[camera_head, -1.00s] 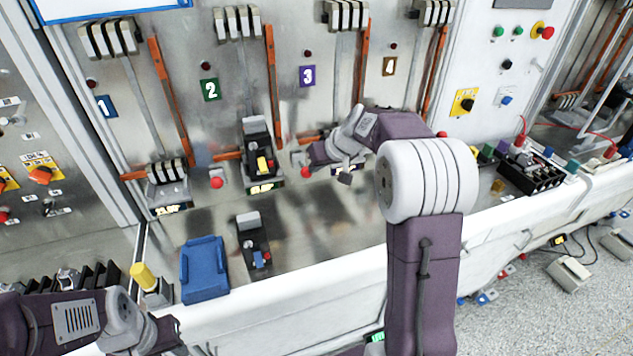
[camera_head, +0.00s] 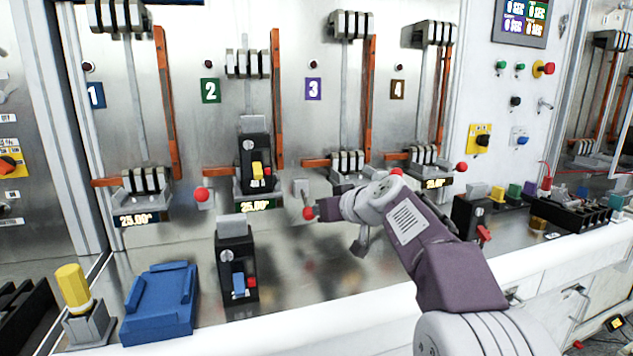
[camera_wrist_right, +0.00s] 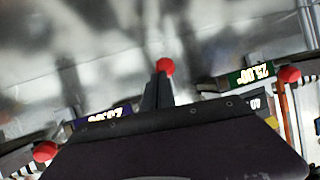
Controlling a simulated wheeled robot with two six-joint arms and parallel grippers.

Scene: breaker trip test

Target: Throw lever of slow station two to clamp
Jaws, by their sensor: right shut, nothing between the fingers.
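Station two carries a green 2 plate (camera_head: 210,90). A black breaker with a yellow toggle (camera_head: 255,168) sits upright in its fixture, above a green-edged 25.00 display (camera_head: 255,205). Its lever's red knob (camera_head: 308,213) is just right of that display, below a small grey bracket. My right gripper (camera_head: 320,210) is shut and empty, its tips close beside the knob. In the right wrist view the shut fingers (camera_wrist_right: 157,88) point at the red knob (camera_wrist_right: 166,66), which sits at their tips. I cannot tell whether they touch. My left gripper is out of view.
Other red knobs belong to station one (camera_head: 202,195), station three (camera_head: 396,172) and station four (camera_head: 461,167). A second black breaker (camera_head: 236,262), a blue tray (camera_head: 160,303) and a yellow-topped post (camera_head: 72,288) stand on the bench. Bare bench lies between that breaker and my right arm.

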